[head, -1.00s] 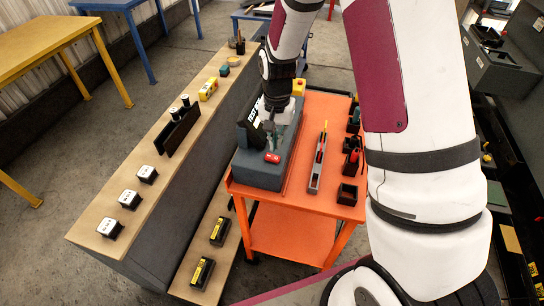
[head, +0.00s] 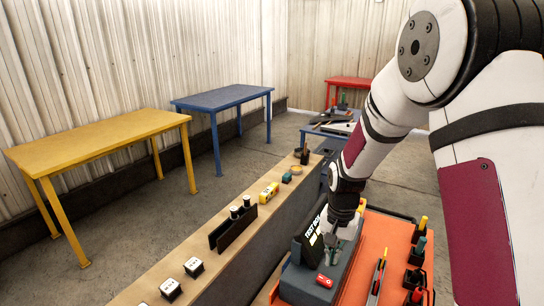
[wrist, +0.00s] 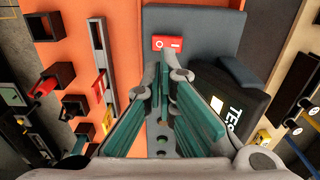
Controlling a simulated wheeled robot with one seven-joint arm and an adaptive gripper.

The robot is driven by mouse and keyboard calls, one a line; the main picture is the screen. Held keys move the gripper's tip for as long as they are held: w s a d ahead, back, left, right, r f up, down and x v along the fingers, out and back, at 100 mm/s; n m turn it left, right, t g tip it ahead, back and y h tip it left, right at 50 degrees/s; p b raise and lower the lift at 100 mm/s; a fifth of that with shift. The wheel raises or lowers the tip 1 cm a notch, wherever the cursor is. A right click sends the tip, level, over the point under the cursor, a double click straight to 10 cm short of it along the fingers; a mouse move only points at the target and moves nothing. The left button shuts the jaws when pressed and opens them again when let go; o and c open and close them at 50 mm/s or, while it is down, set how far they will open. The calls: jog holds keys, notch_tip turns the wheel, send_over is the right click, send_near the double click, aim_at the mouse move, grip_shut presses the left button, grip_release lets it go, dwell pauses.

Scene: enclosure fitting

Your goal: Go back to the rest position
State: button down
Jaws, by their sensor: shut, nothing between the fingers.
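My gripper (head: 331,252) is over the grey test box (head: 305,283) on the orange cart, close to its black labelled panel (head: 315,226). In the wrist view my gripper (wrist: 173,72) has its teal-padded fingers drawn together at the tips, with nothing seen between them. A red switch (head: 324,281) sits on the box near the fingers. It also shows in the wrist view (wrist: 167,43), just beyond the fingertips. I cannot tell whether the fingertips touch the box.
The orange cart top (head: 375,240) carries black bins (head: 414,278) and a grey bar-shaped tool (head: 376,279). Left of it, a wooden bench (head: 226,267) holds white-topped blocks (head: 194,266) and a black rack (head: 233,228). Yellow (head: 100,133) and blue (head: 221,98) tables stand farther back.

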jog(key=s+r+n+t, duration=0.15)
jog(key=s+r, duration=0.25)
jog(key=r, duration=0.5)
jog(key=s+r+n+t, duration=0.1)
jog(key=s+r+n, duration=0.1)
jog(key=s+r, duration=0.5)
jog(key=s+r+n+t, duration=0.3)
jog(key=s+r, duration=0.6)
jog(key=s, duration=0.3)
jog(key=shift+s+b, duration=0.25)
jog(key=shift+b, duration=0.2)
